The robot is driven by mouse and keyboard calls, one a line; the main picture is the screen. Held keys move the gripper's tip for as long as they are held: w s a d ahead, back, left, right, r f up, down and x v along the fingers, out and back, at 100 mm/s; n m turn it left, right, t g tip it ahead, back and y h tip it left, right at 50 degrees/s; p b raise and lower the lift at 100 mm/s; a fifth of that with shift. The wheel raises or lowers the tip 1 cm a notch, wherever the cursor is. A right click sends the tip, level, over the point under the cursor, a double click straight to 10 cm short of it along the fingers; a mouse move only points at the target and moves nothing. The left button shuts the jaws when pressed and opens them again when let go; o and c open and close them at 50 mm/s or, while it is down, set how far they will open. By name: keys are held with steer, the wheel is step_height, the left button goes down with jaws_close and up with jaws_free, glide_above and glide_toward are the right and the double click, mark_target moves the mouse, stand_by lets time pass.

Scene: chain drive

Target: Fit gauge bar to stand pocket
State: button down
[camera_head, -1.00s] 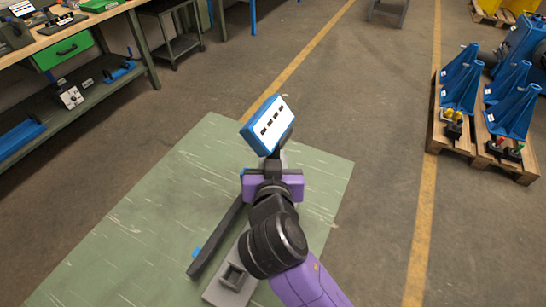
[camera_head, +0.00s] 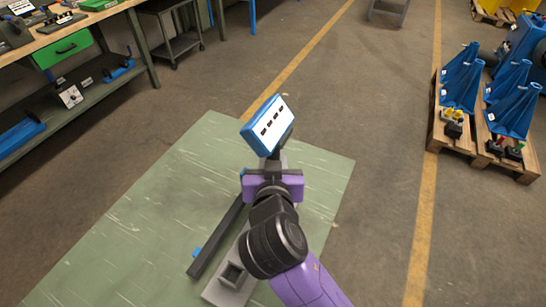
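A long dark bar (camera_head: 216,238), which looks like the gauge bar, lies slanted over the green tabletop with a small blue tab (camera_head: 195,252) on its left side. Its far end reaches the left side of my gripper (camera_head: 271,174). I cannot tell whether it touches. A grey stand (camera_head: 222,293) runs under my arm. A square pocket (camera_head: 233,275) shows at its near end, with no bar visible in it. My gripper is over the stand's far part, its fingers mostly hidden by its purple body, so its opening is unclear.
A blue-framed white panel (camera_head: 267,126) stands on a dark post just beyond my gripper. The green tabletop (camera_head: 120,245) is bare at left. A workbench (camera_head: 115,75) stands at upper left. Pallets with blue brackets (camera_head: 513,110) are at right.

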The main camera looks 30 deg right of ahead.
steer(key=shift+f+b, duration=2)
steer(key=shift+f, duration=0.35)
stand_by(0.4)
steer(key=c, duration=1.2)
jaws_free()
steer(key=shift+o, duration=0.5)
steer(key=shift+f, duration=0.35)
steer(key=v, duration=0.8)
steer(key=shift+b, duration=0.35)
